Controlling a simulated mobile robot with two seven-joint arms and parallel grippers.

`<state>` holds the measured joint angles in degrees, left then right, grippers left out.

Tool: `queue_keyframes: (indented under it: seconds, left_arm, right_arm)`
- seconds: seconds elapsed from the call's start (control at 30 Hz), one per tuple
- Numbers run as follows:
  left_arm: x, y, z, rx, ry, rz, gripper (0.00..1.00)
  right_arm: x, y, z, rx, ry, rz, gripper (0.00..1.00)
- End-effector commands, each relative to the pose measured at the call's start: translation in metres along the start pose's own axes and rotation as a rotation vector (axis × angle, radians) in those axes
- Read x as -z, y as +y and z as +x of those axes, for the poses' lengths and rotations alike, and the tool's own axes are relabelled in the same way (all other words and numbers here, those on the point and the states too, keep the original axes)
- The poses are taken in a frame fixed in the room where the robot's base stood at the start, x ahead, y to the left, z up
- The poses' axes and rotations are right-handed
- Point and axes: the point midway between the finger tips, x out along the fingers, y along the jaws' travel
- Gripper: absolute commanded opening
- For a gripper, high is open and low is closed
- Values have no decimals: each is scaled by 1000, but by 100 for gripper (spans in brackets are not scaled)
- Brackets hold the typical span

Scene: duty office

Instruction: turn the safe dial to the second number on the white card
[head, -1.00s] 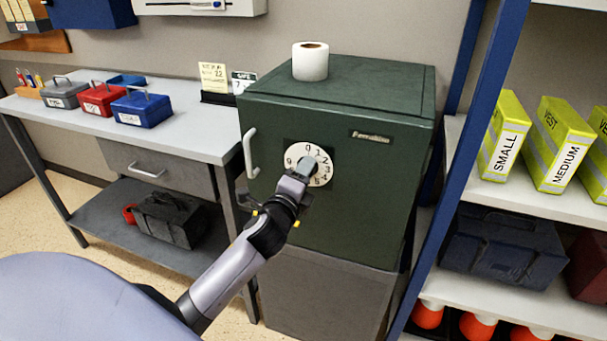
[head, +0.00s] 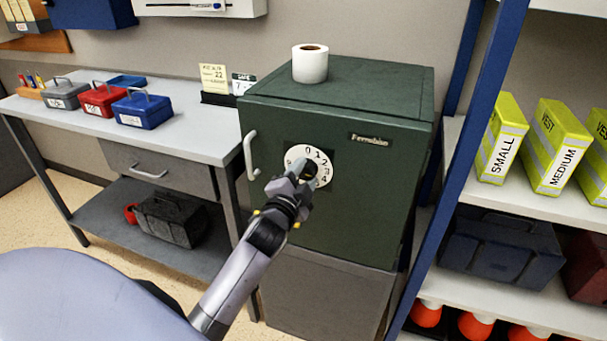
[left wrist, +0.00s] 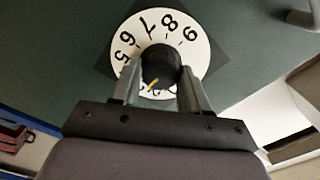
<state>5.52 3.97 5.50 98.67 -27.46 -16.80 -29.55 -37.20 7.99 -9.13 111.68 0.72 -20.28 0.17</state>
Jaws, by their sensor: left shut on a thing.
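The dark green safe (head: 375,200) has a white numbered dial (head: 324,160) on its door, with 0 at the top. In the left wrist view the dial (left wrist: 199,52) shows 5 to 9 clearly; the lower digits are partly hidden by my fingers. The black knob (left wrist: 160,63) has a yellow mark pointing to the lower left, towards partly hidden digits. My left gripper (head: 303,172) is shut on the knob, one finger on each side (left wrist: 160,88). My right gripper is out of view.
A yellow card (head: 213,77) stands beside the white card. A toilet roll (head: 310,63) stands on the safe. The door handle (head: 250,155) is left of the dial. Toolboxes (head: 142,109) sit on the bench; a blue shelf post (head: 460,170) rises right of the safe.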

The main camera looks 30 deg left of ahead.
Motion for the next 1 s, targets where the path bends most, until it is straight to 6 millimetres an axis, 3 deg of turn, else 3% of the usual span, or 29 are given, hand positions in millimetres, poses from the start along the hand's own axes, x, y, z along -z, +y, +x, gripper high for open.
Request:
queue_keyframes:
  seconds: [0.67,0.7,0.73,1.0]
  left_arm:
    - [-1,0,0,0,-2,-56,14]
    - [-1,0,0,0,-2,-56,58]
    - [-1,0,0,0,-2,-56,68]
    - [0,0,0,0,-1,-56,70]
  right_arm:
    - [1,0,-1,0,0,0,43]
    - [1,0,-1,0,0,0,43]
    - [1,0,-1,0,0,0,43]
    - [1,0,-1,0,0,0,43]
